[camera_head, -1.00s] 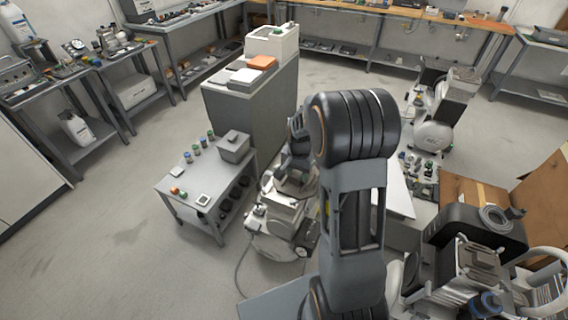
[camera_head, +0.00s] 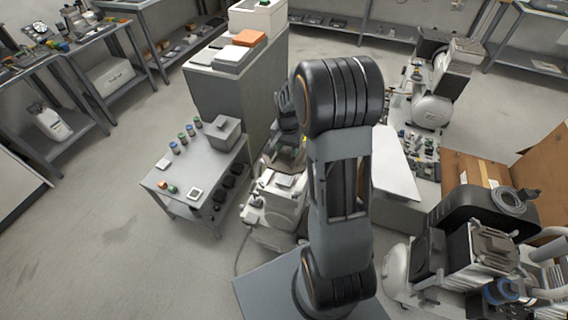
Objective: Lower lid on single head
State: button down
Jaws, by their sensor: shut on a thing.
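The single-head compressor (camera_head: 272,206) is a white unit on the floor, just right of the small grey table and partly behind my arm. Its top shows a pale, flat ribbed part (camera_head: 286,181). My gripper (camera_head: 290,155) hangs from the dark wrist, above and behind the top of this unit, and is small and partly hidden. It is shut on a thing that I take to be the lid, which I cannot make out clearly. I cannot tell whether the lid touches the head.
The small grey table (camera_head: 172,207) holds a grey box (camera_head: 223,134) and several small jars. A tall grey cabinet (camera_head: 232,95) stands behind. A larger dark compressor (camera_head: 480,235) and cardboard (camera_head: 490,175) crowd the right. The floor at left is clear.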

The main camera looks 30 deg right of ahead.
aim_at(286, 157)
jog(key=f+b, duration=0.3)
jog(key=f, duration=0.1)
jog(key=shift+a, duration=0.35)
jog(key=shift+f+b, duration=0.75)
jog(key=shift+b, duration=0.1)
jog(key=shift+f, duration=0.15)
jog(key=shift+f+b, duration=2.3)
jog(key=shift+f, duration=0.6)
jog(key=shift+f, duration=0.25)
jog(key=shift+c, duration=0.2)
grip_release()
jog(key=shift+r, duration=0.15)
